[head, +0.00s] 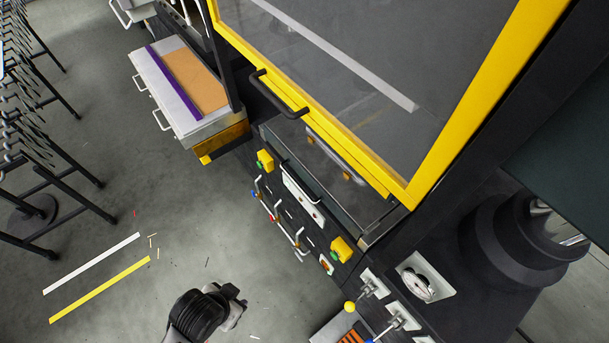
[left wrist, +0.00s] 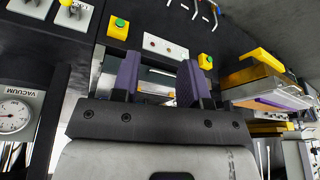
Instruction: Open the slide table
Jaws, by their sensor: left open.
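The slide table seems to be the low, dark-framed bed (head: 335,165) under the yellow-framed glass door of the machine; I cannot be sure of its outline. A thin bar handle (head: 301,181) runs along its front above a white plate (head: 303,199). The white plate also shows in the left wrist view (left wrist: 165,46), beyond the fingers. My left gripper (left wrist: 159,78) has purple finger pads, is open with nothing between them, and faces the machine front. Its fingers hide part of the front edge. My right gripper is not in view.
The yellow-framed door (head: 327,132) has a black handle (head: 278,94). Yellow button boxes (head: 265,161) flank the plate. A gauge (head: 418,283) is at lower right. A side drawer unit (head: 185,90) with white handles stands at upper left.

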